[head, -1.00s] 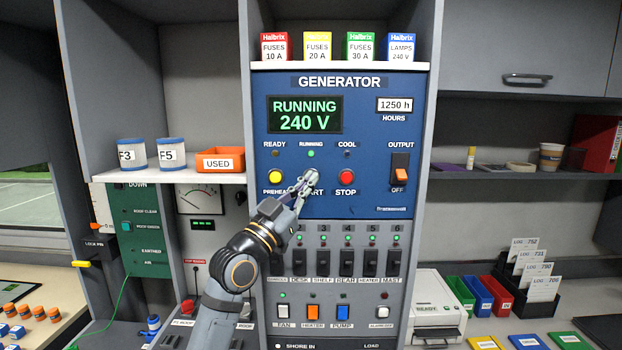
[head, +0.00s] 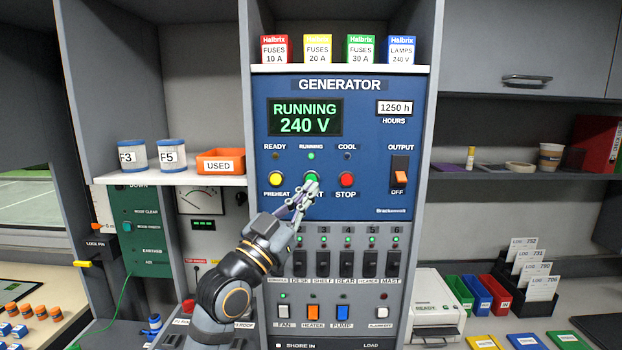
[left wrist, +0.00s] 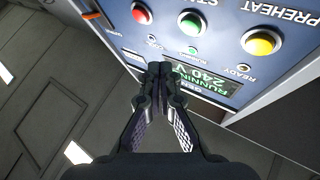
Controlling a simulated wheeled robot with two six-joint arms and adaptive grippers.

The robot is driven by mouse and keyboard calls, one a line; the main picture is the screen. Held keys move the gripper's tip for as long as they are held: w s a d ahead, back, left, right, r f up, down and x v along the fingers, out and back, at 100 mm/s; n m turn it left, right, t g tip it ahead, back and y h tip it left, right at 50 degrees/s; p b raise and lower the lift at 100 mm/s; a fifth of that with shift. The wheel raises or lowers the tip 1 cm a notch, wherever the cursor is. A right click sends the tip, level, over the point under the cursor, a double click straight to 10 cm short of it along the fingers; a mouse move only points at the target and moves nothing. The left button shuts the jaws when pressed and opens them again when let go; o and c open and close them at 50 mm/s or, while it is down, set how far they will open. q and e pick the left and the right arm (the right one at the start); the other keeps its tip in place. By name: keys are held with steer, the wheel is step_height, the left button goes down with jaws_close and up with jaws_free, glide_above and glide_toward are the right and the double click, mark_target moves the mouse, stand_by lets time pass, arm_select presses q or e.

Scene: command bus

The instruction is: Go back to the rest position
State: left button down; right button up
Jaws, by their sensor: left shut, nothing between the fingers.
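My left gripper (head: 303,200) is shut and empty in front of the blue generator panel (head: 270,155), just below the green START button (head: 311,180). In the head view the fingers partly cover the START label. The left wrist view shows the closed fingers (left wrist: 160,72) with the panel upside down beyond them, and the green button (left wrist: 191,24) clear of the fingertips. The screen (head: 305,116) reads RUNNING 240 V and the small RUNNING lamp (head: 311,156) is green. My right gripper is in neither view.
The yellow PREHEAT button (head: 275,179) and red STOP button (head: 346,179) flank the green one. The OUTPUT switch (head: 400,175) is at OFF. A row of breakers (head: 347,263) lies below the panel. An orange USED bin (head: 221,161) stands on the left shelf.

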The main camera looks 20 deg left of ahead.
arm_select(q)
steer(key=shift+s+d, duration=0.15)
steer(key=shift+s, duration=0.35)
